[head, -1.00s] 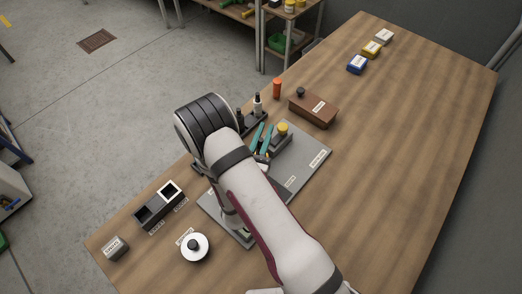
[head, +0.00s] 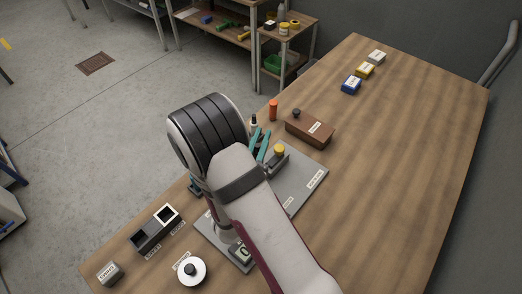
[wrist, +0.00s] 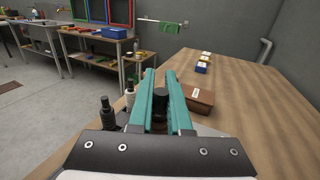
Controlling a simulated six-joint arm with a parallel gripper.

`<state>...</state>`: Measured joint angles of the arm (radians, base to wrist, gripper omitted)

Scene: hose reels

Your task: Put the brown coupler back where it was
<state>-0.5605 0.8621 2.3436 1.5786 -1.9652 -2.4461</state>
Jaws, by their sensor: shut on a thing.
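My gripper (wrist: 167,85) has two teal fingers, shut on a dark, round-topped thing (wrist: 160,103) with a brownish lower part, seen between them in the wrist view. I take this for the brown coupler; its lower end is hidden by the gripper body. In the head view my gripper (head: 259,144) is above the far left part of the grey board (head: 309,187), and my arm hides what it holds. A brown box (head: 309,129) with a dark knob and a white label stands beyond the board; it also shows in the wrist view (wrist: 200,100).
A yellow-topped block (head: 279,150) stands on the board, close right of the fingers. Bottles (wrist: 107,112) and an orange cylinder (head: 273,110) stand by the table's left edge.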

